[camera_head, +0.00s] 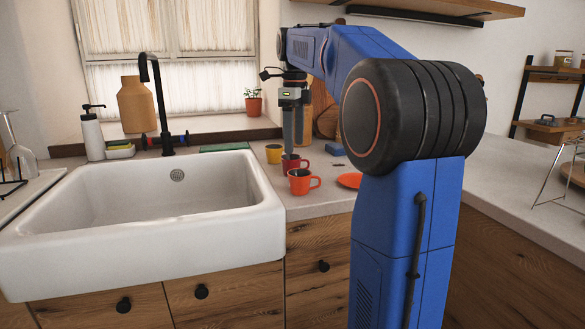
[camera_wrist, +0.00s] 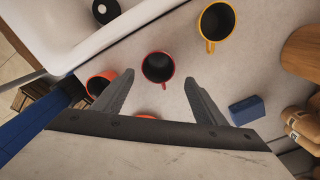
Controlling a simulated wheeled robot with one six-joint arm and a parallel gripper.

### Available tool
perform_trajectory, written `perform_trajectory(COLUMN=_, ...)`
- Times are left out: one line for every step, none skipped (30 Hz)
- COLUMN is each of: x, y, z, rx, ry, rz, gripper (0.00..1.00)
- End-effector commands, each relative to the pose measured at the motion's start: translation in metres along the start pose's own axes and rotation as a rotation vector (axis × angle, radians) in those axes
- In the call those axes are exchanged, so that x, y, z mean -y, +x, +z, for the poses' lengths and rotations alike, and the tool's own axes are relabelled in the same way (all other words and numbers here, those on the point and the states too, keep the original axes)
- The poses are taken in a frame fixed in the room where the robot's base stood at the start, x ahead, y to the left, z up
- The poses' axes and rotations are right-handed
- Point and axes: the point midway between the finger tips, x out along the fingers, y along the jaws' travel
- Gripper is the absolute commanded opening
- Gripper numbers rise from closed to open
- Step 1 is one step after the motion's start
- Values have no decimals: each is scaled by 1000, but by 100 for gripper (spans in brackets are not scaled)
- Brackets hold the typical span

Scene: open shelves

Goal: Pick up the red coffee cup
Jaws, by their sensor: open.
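The red coffee cup (camera_head: 291,164) stands upright on the counter right of the sink, between a yellow cup (camera_head: 273,153) and an orange cup (camera_head: 302,182). In the wrist view the red cup (camera_wrist: 158,68) shows its dark inside, with its handle toward my gripper. My gripper (camera_head: 293,147) points down over the red cup. Its fingers (camera_wrist: 158,78) are spread and empty, with the tips on either side of the cup in the picture. I cannot tell how far above the cup they are.
The yellow cup (camera_wrist: 216,22) and the orange cup (camera_wrist: 101,83) are close by; the orange one is near the left finger. The white sink (camera_head: 240,235) borders the counter on the left.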

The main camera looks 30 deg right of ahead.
Motion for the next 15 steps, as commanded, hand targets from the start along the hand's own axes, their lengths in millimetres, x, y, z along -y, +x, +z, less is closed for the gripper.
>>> perform_trajectory(x=0, y=5, z=0, rx=0, ry=0, rz=0, gripper=65)
perform_trajectory(x=0, y=8, z=0, rx=-1, ry=0, rz=1, gripper=65)
perform_trajectory(x=0, y=10, z=0, rx=-1, ry=0, rz=1, gripper=65)
perform_trajectory(x=0, y=11, z=0, rx=0, ry=0, rz=0, gripper=65)
perform_trajectory(x=0, y=12, z=0, rx=0, ry=0, rz=0, gripper=65)
perform_trajectory(x=0, y=14, z=0, rx=1, ry=0, rz=-1, gripper=65)
perform_trajectory(x=0, y=15, z=0, rx=1, ry=0, rz=-1, gripper=65)
perform_trajectory(x=-1, y=17, z=1, rx=0, ry=-1, rz=-1, gripper=65)
perform_trajectory(x=-2, y=21, z=1, rx=0, ry=-1, rz=1, gripper=65)
perform_trajectory(x=-2, y=24, z=1, rx=-1, ry=-1, rz=1, gripper=65)
perform_trajectory(x=-3, y=28, z=2, rx=-1, ry=-1, rz=1, gripper=65)
perform_trajectory(x=-4, y=34, z=3, rx=0, ry=-1, rz=1, gripper=65)
perform_trajectory(x=-4, y=38, z=3, rx=-1, ry=-1, rz=1, gripper=65)
perform_trajectory(x=-5, y=42, z=4, rx=-1, ry=-1, rz=1, gripper=65)
perform_trajectory(x=-5, y=48, z=4, rx=0, ry=-1, rz=1, gripper=65)
